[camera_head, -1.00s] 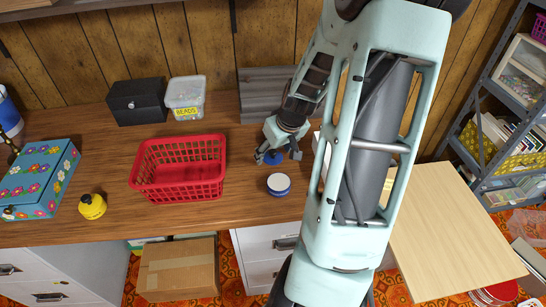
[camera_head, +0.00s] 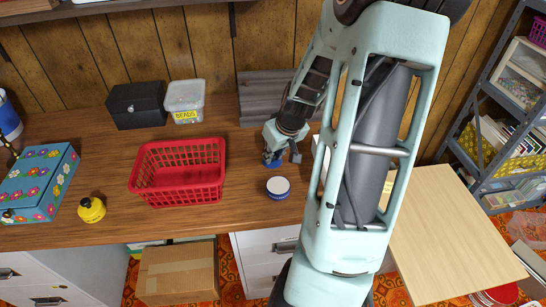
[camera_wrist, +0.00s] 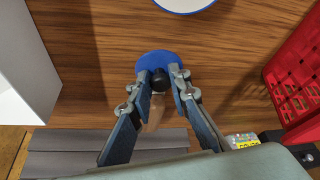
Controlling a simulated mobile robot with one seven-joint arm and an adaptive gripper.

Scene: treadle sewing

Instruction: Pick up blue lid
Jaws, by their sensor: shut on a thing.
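The blue lid (camera_wrist: 153,60) is a round blue disc with a black knob (camera_wrist: 158,80) on it. My gripper (camera_wrist: 159,84) is shut on the lid, its fingertips at either side of the knob. In the head view, the lid (camera_head: 272,163) shows as a small blue patch under my gripper (camera_head: 281,158), partly hidden by the fingers. It is at or just above the wooden table; I cannot tell whether it touches.
A round white-topped container with a blue rim (camera_head: 278,187) stands just in front of the gripper. A red basket (camera_head: 178,193) is to the left. A beads tub (camera_head: 185,100), black box (camera_head: 136,104) and grey slatted piece (camera_head: 265,92) stand behind. Table in front of the basket is clear.

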